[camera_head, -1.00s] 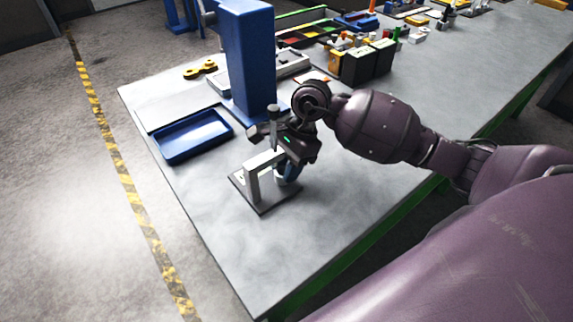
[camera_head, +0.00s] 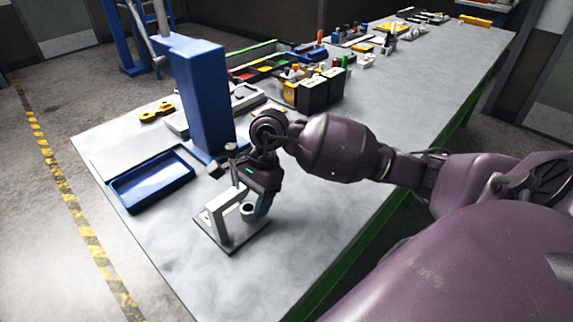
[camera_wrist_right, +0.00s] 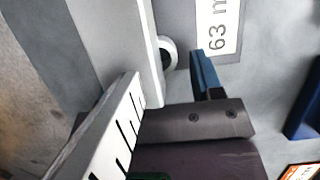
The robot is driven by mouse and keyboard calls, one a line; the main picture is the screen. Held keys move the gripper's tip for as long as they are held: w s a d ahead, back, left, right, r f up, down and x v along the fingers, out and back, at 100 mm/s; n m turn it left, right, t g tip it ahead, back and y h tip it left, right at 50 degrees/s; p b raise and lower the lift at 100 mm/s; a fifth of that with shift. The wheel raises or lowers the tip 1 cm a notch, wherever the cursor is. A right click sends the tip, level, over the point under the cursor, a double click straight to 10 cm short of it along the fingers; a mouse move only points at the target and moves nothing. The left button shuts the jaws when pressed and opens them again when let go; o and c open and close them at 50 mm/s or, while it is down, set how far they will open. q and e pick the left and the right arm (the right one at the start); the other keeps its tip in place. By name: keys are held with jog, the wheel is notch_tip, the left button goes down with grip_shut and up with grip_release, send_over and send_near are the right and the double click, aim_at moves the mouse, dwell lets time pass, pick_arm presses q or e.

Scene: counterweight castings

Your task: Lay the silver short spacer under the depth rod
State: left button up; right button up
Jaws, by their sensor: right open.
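The depth gauge (camera_head: 218,216) stands on its flat base plate near the table's front left corner, with the knobbed depth rod (camera_head: 232,150) upright at its bridge. The silver short spacer (camera_head: 248,209), a pale hollow ring, rests on the base plate beside the bridge; I cannot tell if it is centred under the rod. My right gripper (camera_head: 258,203) is open close to the spacer, with a blue fingertip just right of it. In the right wrist view, the spacer (camera_wrist_right: 169,54) shows partly behind the pale bridge (camera_wrist_right: 148,50), apart from the blue fingertip (camera_wrist_right: 204,72).
A blue tray (camera_head: 152,183) lies left of the gauge and a blue column (camera_head: 203,95) stands behind it. Black boxes (camera_head: 320,90) and coloured bins (camera_head: 262,67) stand farther back. A printed label (camera_wrist_right: 218,28) shows in the wrist view. The table in front is clear.

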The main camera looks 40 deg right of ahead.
jog(key=d, duration=0.4)
jog(key=w+d+b, duration=0.1)
jog(key=d, duration=0.1)
jog(key=shift+d, duration=0.25)
jog(key=d, duration=0.4)
jog(key=w+d+b, duration=0.1)
jog(key=d, duration=0.3)
jog(key=d+b, duration=0.1)
jog(key=d, duration=0.3)
jog(key=shift+w+d, duration=0.35)
pick_arm(q)
jog(key=shift+w+d+f, duration=0.1)
jog(key=shift+f, duration=0.5)
jog(key=shift+w+d+f, duration=0.1)
jog(key=shift+f, duration=0.45)
pick_arm(e)
jog(key=shift+d+r, duration=0.1)
jog(key=shift+d, duration=0.25)
pick_arm(q)
jog(key=shift+a+f, duration=0.1)
